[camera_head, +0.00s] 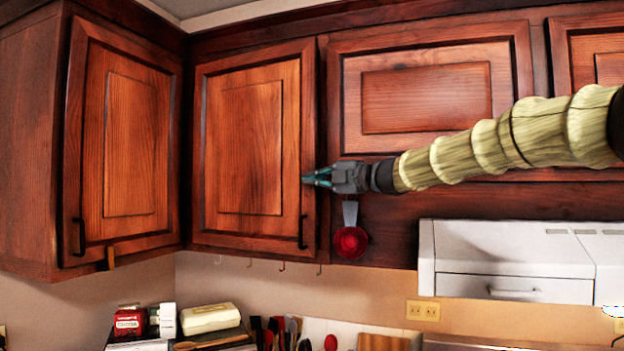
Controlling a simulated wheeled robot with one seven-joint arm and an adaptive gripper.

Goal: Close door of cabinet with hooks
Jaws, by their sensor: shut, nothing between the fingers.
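The cabinet with hooks is the upper wooden cabinet in the middle left, with several small hooks (282,266) under its bottom edge. Its door (252,150) looks flush with the frame or nearly so; a small gap cannot be ruled out. The door's dark handle (303,232) is at its lower right. My gripper (306,178) comes in from the right and is shut and empty. Its fingertips are at the door's right edge, above the handle, and seem to touch it; exact contact cannot be told.
Another cabinet door (122,140) is at the left corner. A red measuring cup (350,242) hangs below my gripper. A white range hood (510,262) is at the lower right. Utensils (285,330) and a butter-like box (210,318) stand on the counter below.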

